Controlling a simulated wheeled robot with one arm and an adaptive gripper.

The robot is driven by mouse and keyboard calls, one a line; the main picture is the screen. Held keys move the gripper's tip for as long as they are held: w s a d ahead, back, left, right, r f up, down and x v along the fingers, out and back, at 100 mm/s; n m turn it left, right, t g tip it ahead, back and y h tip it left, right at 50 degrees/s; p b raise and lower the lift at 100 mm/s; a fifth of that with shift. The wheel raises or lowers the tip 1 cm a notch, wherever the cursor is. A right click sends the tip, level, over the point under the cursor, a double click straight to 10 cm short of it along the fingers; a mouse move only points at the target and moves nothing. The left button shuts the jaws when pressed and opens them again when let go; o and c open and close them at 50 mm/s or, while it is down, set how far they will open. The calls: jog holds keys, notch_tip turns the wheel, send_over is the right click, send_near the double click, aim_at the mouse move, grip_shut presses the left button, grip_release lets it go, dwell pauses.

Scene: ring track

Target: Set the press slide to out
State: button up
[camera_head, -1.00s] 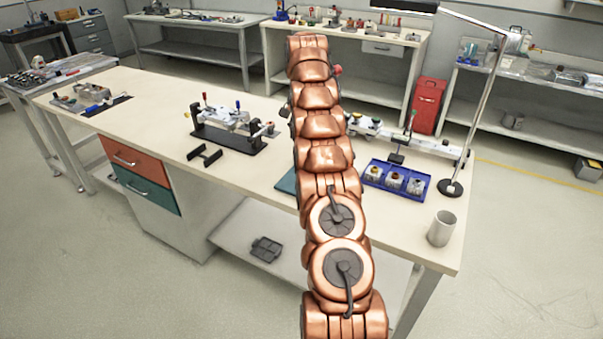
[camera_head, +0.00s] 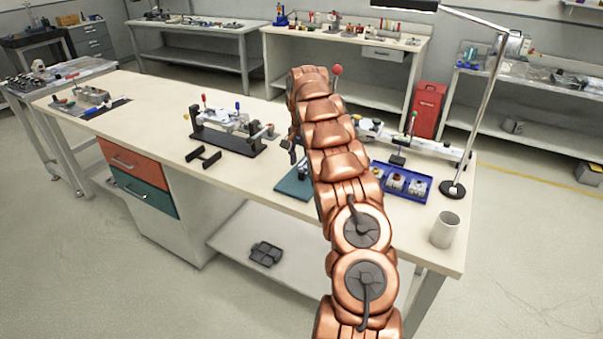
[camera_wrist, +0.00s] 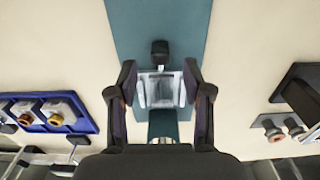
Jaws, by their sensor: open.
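In the wrist view, my gripper (camera_wrist: 159,70) is open, one dark finger on each side of a shiny metal block (camera_wrist: 162,90) with a black knob (camera_wrist: 160,53) at its far end. This looks like the press slide; I cannot tell whether the fingers touch it. It lies over a teal plate (camera_wrist: 158,22), whose corner also shows in the head view (camera_head: 293,188). A red ball (camera_head: 337,70) shows beside the top of my arm, probably the press handle. My arm hides most of the press and my gripper in the head view.
A blue tray (camera_head: 408,194) with small blocks, a grey cup (camera_head: 445,230) and a lamp base (camera_head: 452,190) stand to the right. A clamp fixture (camera_head: 230,130) and a black bracket (camera_head: 203,157) are to the left. The bench's front left is clear.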

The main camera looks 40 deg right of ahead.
aim_at(301, 172)
jog(key=shift+f+p, duration=0.5)
jog(key=shift+f, duration=2.1)
grip_shut()
